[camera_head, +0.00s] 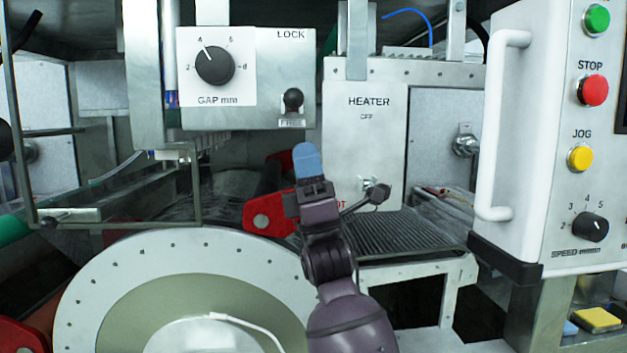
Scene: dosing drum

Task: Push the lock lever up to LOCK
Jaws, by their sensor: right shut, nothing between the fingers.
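The lock lever (293,101) is a black ball-ended knob on a grey metal panel (284,70). It sits low on the panel, just above the FREE label (291,123). The LOCK label (291,34) is at the panel's top. My right gripper (307,160), with blue fingertips, is shut and empty. It appears below the lever and slightly right of it in the picture, apart from it. My left gripper is not in view.
A GAP mm dial (214,66) is left of the lever. The HEATER box (366,140) stands to the right, with a small toggle (374,190) near its bottom. A large round drum (180,290) lies below. A control box (545,130) with a white handle (491,125) is at right.

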